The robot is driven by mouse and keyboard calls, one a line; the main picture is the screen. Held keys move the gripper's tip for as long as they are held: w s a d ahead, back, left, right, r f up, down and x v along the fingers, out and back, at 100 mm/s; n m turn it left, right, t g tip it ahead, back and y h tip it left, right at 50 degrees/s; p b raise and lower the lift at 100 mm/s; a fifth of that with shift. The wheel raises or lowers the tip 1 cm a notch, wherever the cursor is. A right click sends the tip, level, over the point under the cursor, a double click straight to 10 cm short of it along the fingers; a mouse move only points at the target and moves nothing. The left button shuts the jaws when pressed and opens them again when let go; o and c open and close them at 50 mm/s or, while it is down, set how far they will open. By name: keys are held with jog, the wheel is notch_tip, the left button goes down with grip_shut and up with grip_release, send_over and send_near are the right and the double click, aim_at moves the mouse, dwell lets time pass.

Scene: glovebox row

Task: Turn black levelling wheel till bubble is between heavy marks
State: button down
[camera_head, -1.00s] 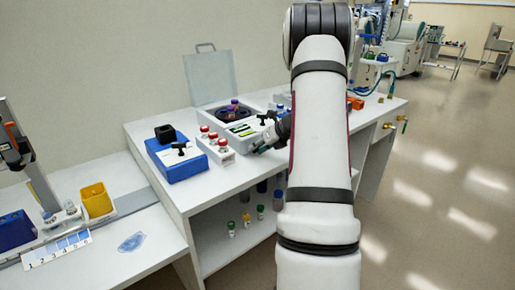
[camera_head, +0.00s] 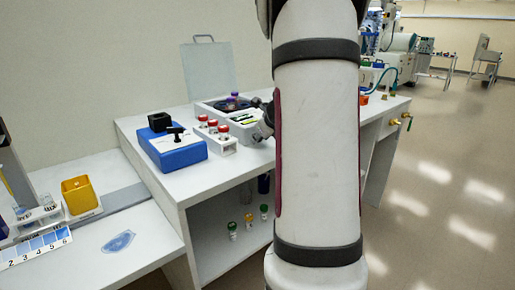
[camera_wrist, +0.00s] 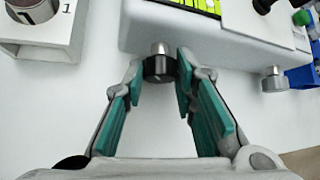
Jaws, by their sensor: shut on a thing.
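In the wrist view the black levelling wheel (camera_wrist: 159,69) sits on a short silver stem under the near edge of a white instrument (camera_wrist: 215,40). My gripper (camera_wrist: 161,72) has its teal-padded fingers closed on the wheel from both sides. A bright green-yellow strip with dark marks (camera_wrist: 203,4) is cut off at the top edge of that view, and I cannot make out a bubble in it.
A silver foot (camera_wrist: 275,81) stands under the instrument's right side. A white rack of red-capped vials (camera_head: 226,147) and a blue box with a black T-handle (camera_head: 180,157) stand left of the instrument. A yellow bin (camera_head: 82,196) is on the lower bench.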

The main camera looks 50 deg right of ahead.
jog(key=h+b, duration=0.1)
jog(key=b, duration=0.1)
jog(key=n+h+b, duration=0.1)
jog(key=b, duration=0.2)
jog(key=h+b, duration=0.1)
jog(key=b, duration=0.2)
jog(key=shift+w+a+f+n, duration=0.1)
jog(key=shift+a+f+n, duration=0.15)
jog(key=shift+f+n, duration=0.15)
jog(key=h+b, duration=0.1)
jog(key=b, duration=0.3)
jog(key=shift+n, duration=0.4)
jog(key=shift+r+b, duration=0.15)
jog(key=shift+b, duration=0.15)
jog(key=c, duration=1.6)
grip_release()
jog(key=shift+r+p, duration=0.2)
jog(key=shift+p, duration=0.65)
